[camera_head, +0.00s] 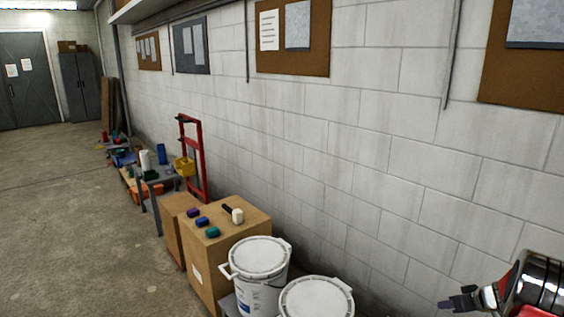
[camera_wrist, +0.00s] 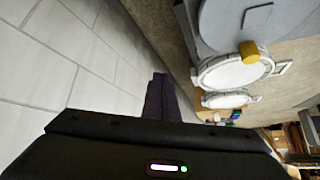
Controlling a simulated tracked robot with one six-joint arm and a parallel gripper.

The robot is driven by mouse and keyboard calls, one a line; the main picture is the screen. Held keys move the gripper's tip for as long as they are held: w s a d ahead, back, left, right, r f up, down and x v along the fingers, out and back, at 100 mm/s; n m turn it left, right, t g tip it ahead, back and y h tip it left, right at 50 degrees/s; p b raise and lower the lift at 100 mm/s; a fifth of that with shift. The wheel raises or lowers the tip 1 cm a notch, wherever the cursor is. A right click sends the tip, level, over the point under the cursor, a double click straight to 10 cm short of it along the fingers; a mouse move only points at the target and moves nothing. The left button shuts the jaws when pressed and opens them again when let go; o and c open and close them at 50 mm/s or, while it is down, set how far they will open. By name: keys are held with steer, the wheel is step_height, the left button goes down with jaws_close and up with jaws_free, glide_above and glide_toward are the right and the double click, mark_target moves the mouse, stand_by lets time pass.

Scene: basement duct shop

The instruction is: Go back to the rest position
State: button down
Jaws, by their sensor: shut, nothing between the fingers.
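My gripper (camera_head: 459,301) shows at the lower right of the head view, at the end of my arm. It is close to the block wall and to the right of the white buckets, apart from both. In the wrist view its dark fingers (camera_wrist: 161,98) are together, with nothing between them. The wrist view looks along the wall, with the buckets to the right of the fingers.
Two white lidded buckets (camera_head: 259,257) stand in front of a cardboard box (camera_head: 243,214) with small coloured blocks on top. Beyond are a red hand truck (camera_head: 199,157) and a grey table (camera_head: 150,188). Pinboards (camera_head: 293,62) hang on the wall. The concrete floor (camera_head: 70,235) at left is clear.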

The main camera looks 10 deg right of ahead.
steer(key=s+d+r+m+h, duration=0.2)
steer(key=d+r+h, duration=0.3)
steer(key=r+h, duration=0.15)
steer(key=s+a+r+m+g+h, duration=0.1)
steer(key=s+a+r+g+h, duration=0.15)
steer(key=s+a+r, duration=0.45)
steer(key=s+a+r+n+y, duration=0.1)
steer(key=s+a+r, duration=0.3)
steer(key=a, duration=1.1)
steer(key=s+a+r+n+y, duration=0.1)
steer(key=s+a+r+y, duration=0.3)
steer(key=s+a, duration=0.5)
steer(key=s+a+r+y, duration=0.3)
steer(key=s+a+r, duration=0.3)
steer(key=a, duration=1.5)
steer(key=shift+s+n, duration=0.2)
steer(key=shift+n, duration=0.2)
steer(key=shift+r, duration=0.1)
